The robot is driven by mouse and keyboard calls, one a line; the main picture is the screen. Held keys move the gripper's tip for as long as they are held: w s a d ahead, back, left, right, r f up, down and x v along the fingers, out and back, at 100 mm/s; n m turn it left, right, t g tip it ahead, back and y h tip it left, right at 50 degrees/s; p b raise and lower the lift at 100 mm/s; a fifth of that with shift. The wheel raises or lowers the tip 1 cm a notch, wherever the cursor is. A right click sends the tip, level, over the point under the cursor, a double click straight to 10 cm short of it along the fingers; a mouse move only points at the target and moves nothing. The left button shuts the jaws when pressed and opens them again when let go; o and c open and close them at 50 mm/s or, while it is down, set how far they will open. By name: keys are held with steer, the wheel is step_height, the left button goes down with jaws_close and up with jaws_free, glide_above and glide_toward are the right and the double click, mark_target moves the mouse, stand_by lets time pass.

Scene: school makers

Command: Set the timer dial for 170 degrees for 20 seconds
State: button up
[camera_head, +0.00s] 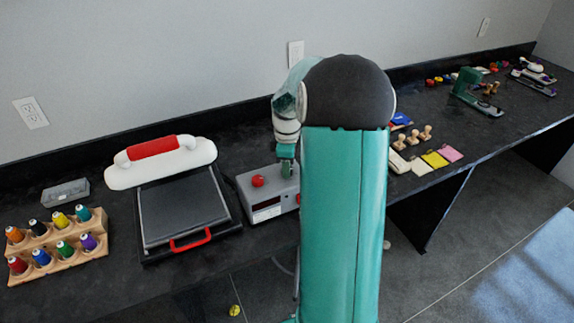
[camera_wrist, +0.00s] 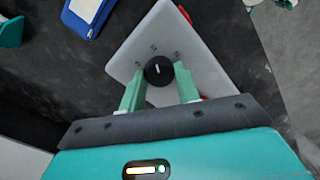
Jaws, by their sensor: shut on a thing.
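A grey control box (camera_head: 252,196) stands on the counter to the right of the heat press. A red button (camera_head: 258,180) is on its top and a dark display (camera_head: 266,210) on its front; I cannot read any digits. My gripper (camera_head: 286,165) reaches down onto the box's right part, where my arm hides much of it. In the wrist view, the black round dial (camera_wrist: 158,70) with a white pointer mark sits between the green fingers of my gripper (camera_wrist: 159,80), which is shut on it. Small markings (camera_wrist: 153,48) lie around the dial, too small to read.
The heat press (camera_head: 185,205) has a white top, red handle and dark plate. A wooden rack (camera_head: 60,262) of thread spools and a grey box (camera_head: 66,193) stand at left. Stamps (camera_head: 413,136) and coloured pads (camera_head: 434,159) lie right of my arm.

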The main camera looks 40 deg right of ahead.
steer(key=m, duration=0.5)
steer(key=shift+m, duration=0.4)
steer(key=m, duration=0.5)
steer(key=shift+m, duration=0.4)
steer(key=o, duration=1)
step_height(320, 180, up, 14)
steer(key=shift+f, duration=0.1)
stand_by(0.3)
